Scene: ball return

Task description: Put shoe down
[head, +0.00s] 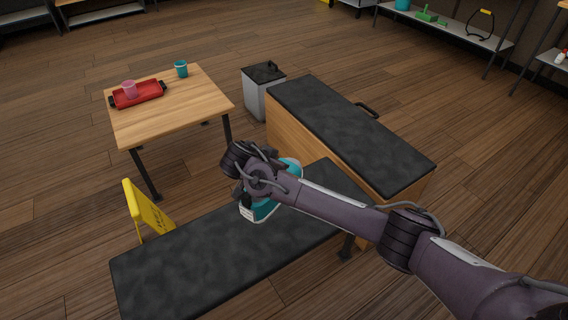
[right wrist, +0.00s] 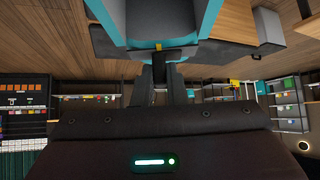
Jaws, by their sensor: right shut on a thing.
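A teal shoe with a pale sole (head: 262,208) is at my right gripper (head: 243,190), over the dark bench (head: 190,262) in the head view. My right gripper is shut on the shoe, and my own wrist hides part of it. In the right wrist view the teal and grey shoe (right wrist: 152,22) fills the top middle, just past the fingers (right wrist: 163,68). I cannot tell whether the shoe touches the bench top. My left gripper is not in either view.
A long box with a dark top (head: 345,130) stands behind the bench. A wooden table (head: 180,110) holds a red tray (head: 125,101), a pink cup (head: 129,89) and a teal cup (head: 181,69). A yellow floor sign (head: 148,212) and a grey bin (head: 256,95) stand nearby.

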